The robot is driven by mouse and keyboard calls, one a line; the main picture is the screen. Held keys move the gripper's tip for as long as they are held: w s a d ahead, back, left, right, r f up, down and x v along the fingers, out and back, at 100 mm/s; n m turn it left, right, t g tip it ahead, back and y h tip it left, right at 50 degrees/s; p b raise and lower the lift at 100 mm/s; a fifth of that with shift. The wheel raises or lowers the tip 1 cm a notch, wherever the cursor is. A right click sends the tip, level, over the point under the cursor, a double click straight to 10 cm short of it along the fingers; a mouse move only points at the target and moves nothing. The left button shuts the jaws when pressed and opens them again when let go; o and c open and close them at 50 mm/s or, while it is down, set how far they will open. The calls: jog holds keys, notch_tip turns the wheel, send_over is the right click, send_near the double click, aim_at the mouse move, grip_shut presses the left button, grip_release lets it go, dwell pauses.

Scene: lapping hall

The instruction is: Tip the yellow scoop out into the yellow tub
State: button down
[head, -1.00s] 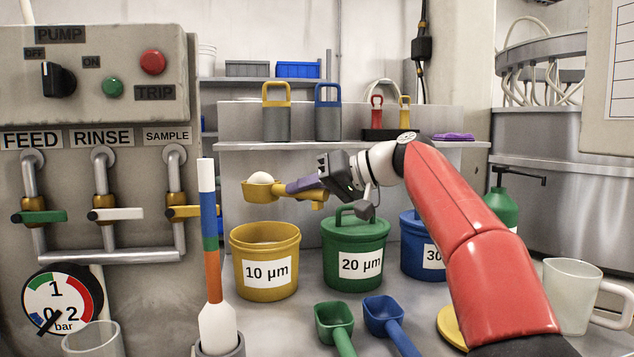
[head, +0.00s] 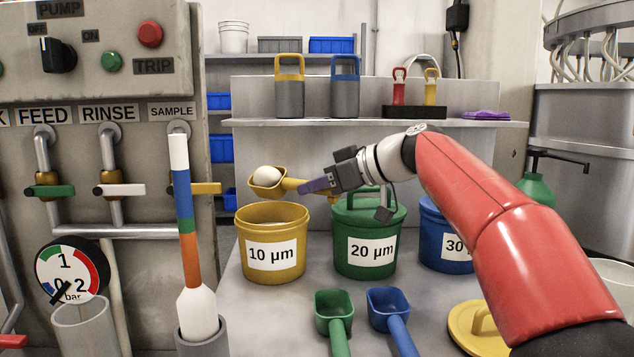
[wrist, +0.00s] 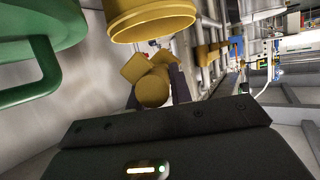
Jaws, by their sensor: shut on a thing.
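The yellow scoop (head: 293,185) is held by its handle in my gripper (head: 320,186), with purple fingers shut on it. Its bowl is above the open yellow tub (head: 240,250), labelled 10 µm, and apart from its rim. The bowl is tilted toward the head camera, and a rounded white load (head: 267,176) still shows in it. In the wrist view the scoop (wrist: 152,88) is seen below the yellow tub (wrist: 150,25) in the picture; its load is hidden there.
The lidded green tub (head: 368,221) stands right of the yellow tub, under my gripper, with the blue tub (head: 432,225) beyond. Green (head: 333,308) and blue (head: 388,303) scoops and a yellow lid (head: 468,322) lie in front. A striped upright tool (head: 187,230) stands at left.

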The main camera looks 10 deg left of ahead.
jog(key=n+t+b, duration=0.1)
jog(key=b, duration=0.1)
jog(key=n+b, duration=0.1)
jog(key=b, duration=0.1)
jog(key=f+n+t+b, duration=0.1)
jog(key=shift+s+a+n+t+h+b, duration=0.15)
jog(key=shift+s+n+t+h+b, duration=0.15)
jog(key=shift+n+b, duration=0.1)
jog(key=n+t+b, duration=0.1)
jog(key=n+b, duration=0.1)
jog(key=b, duration=0.3)
jog(key=shift+f, duration=0.1)
jog(key=shift+s+n+t+b, duration=0.1)
jog(key=shift+n+t+b, duration=0.5)
jog(key=shift+n+b, duration=0.25)
